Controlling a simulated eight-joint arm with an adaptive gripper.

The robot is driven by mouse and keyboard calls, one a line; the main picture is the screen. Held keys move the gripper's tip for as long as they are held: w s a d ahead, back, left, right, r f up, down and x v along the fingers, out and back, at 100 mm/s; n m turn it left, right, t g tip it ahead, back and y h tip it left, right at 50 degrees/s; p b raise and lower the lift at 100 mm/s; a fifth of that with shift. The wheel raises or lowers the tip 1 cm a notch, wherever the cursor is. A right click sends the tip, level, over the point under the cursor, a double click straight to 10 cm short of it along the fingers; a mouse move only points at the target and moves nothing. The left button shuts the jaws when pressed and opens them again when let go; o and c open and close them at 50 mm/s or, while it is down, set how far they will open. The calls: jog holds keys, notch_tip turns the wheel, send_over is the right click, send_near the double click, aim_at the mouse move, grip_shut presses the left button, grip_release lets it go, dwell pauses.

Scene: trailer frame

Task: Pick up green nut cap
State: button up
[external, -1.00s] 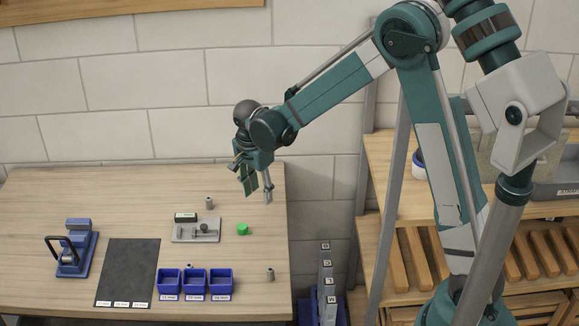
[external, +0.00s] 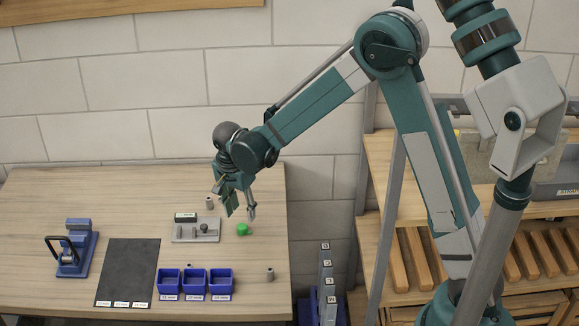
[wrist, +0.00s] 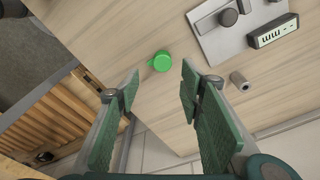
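The green nut cap (external: 242,229) stands on the wooden table (external: 60,205), just right of a grey fixture plate. In the wrist view the green nut cap (wrist: 160,61) lies beyond and between my two fingertips, with clear space on both sides. My gripper (external: 240,213) is above the table, close to the cap in the external view. In the wrist view my gripper (wrist: 160,78) is open and empty, with its green finger pads wide apart. It does not touch the cap.
The grey fixture plate (external: 183,235) with a small display is close to the cap. Grey cylinders (external: 209,202) (external: 270,273) stand nearby. Blue bins (external: 195,282), a dark mat (external: 128,270) and a blue press (external: 75,250) are further left. The table's right edge is near the cap.

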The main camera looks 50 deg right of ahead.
aim_at(243, 224)
jog(key=shift+d+f, duration=0.1)
jog(key=shift+f, duration=0.65)
jog(key=shift+f, duration=0.1)
jog(key=shift+w+f, duration=0.15)
jog(key=shift+f, duration=0.65)
jog(key=shift+w+f, duration=0.1)
jog(key=shift+f, duration=1.6)
jog(key=c, duration=0.8)
